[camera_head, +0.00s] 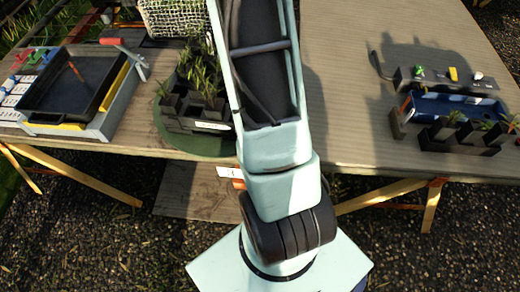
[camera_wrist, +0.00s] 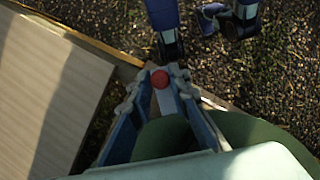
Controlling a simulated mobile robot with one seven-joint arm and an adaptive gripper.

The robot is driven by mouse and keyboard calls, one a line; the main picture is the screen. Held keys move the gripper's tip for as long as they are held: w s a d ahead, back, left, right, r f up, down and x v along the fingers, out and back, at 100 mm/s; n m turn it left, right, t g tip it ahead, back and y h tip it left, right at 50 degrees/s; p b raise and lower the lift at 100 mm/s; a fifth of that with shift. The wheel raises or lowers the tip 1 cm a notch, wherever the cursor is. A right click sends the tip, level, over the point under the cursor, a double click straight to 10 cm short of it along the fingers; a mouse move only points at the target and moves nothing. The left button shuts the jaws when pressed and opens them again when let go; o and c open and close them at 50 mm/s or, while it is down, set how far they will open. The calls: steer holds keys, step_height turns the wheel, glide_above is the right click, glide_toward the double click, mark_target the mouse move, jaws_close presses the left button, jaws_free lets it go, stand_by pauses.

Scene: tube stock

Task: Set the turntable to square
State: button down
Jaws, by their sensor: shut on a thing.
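The turntable (camera_head: 172,143) is a round dark green disc near the table's front edge, left of my arm in the head view. It carries dark pots with upright green plants (camera_head: 190,100). My arm hides its right part. In the wrist view its green disc (camera_wrist: 255,130) shows behind my gripper (camera_wrist: 159,84). A red round knob (camera_wrist: 160,79) on a pale bar, seemingly the turntable's handle, sits between the fingertips, and the gripper is shut on it. The gripper is hidden behind my arm in the head view.
A dark tray (camera_head: 45,105) stands in a grey frame at the left, with a red-ended lever (camera_head: 110,42). A woven basket (camera_head: 176,18) is behind the turntable. Several dark pots and a blue tray (camera_head: 425,107) stand at the right. The table (camera_head: 345,130) is bare between.

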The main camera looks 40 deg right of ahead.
steer(key=shift+w+d+n, duration=0.1)
steer(key=shift+d+n, duration=0.3)
steer(key=shift+d, duration=0.6)
steer(key=shift+d+r, duration=0.1)
steer(key=shift+d, duration=0.05)
steer(key=c, duration=1.8)
jaws_free()
steer(key=v, duration=1.2)
steer(key=shift+a, duration=0.2)
